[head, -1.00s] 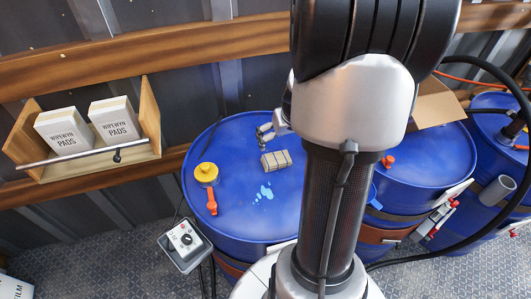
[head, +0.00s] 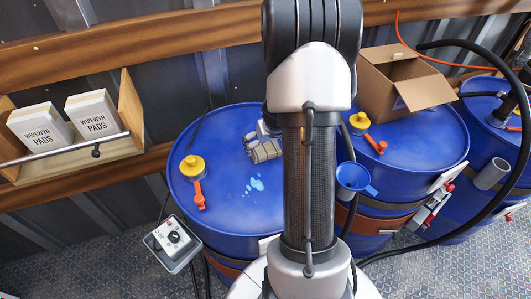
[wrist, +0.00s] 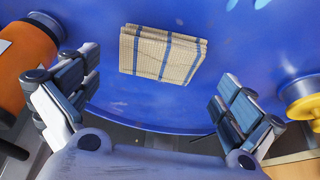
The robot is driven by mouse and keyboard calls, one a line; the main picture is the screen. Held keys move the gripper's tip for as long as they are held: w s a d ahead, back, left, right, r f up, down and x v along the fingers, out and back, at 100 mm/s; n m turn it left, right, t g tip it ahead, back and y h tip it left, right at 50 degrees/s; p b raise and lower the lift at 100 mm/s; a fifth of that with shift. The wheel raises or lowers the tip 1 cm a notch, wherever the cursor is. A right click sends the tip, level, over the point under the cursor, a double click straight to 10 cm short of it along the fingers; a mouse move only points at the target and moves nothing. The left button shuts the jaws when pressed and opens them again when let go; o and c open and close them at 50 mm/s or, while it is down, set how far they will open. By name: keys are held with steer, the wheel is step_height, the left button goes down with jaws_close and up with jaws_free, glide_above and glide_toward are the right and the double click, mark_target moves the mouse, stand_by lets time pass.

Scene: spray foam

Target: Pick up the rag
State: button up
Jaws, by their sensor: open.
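The rag (wrist: 160,52) is a folded beige cloth with blue stripes, lying flat on the blue drum top (wrist: 140,105). In the head view the rag (head: 267,152) lies left of my arm, partly overlapped by the gripper. My gripper (wrist: 152,105) is open and empty, its two fingers spread wide left and right in the wrist view. The rag lies beyond the fingertips there, toward the top of the picture, not between the fingers. In the head view my gripper (head: 252,142) shows at the rag's upper left edge; contact cannot be told.
A yellow cap (head: 193,167) with a red-orange lever and light-blue spots (head: 254,187) are on the same drum. An orange object (wrist: 22,62) stands left in the wrist view. A cardboard box (head: 402,82) and a blue funnel (head: 354,178) are at the right.

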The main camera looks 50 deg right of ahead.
mark_target(266, 149)
steer(key=x, duration=0.3)
steer(key=shift+b, duration=0.3)
steer(key=shift+r, duration=0.15)
steer(key=shift+s, duration=0.1)
steer(key=c, duration=0.9)
steer(key=shift+r, duration=0.15)
step_height(266, 149, up, 20)
steer(key=p, duration=0.9)
